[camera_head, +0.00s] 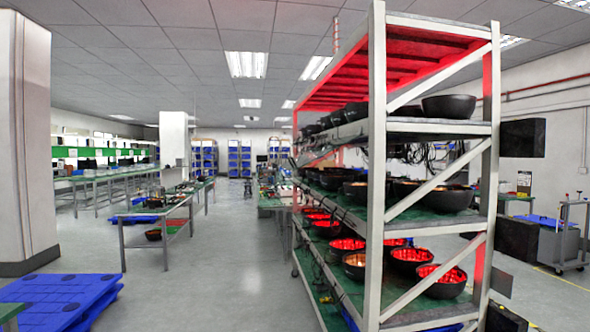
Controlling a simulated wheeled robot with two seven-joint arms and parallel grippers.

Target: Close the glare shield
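A tall white metal rack (376,160) stands at centre right, seen from its end, with a red glow under its top and on its lower shelves. Its shelves hold several black bowl-shaped units, such as a large one (449,106) on the upper shelf and a red-lit one (441,281) lower down. A dark flat panel (522,138) shows just right of the rack; I cannot tell whether it is the glare shield or whether it is attached. No other part is clearly a glare shield. Neither of my grippers is in view.
Blue plastic pallets (62,299) lie on the floor at lower left, near a white pillar (24,140). A metal table (158,213) stands left of centre. The grey floor (235,270) left of the rack is clear. A cart (574,235) stands at far right.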

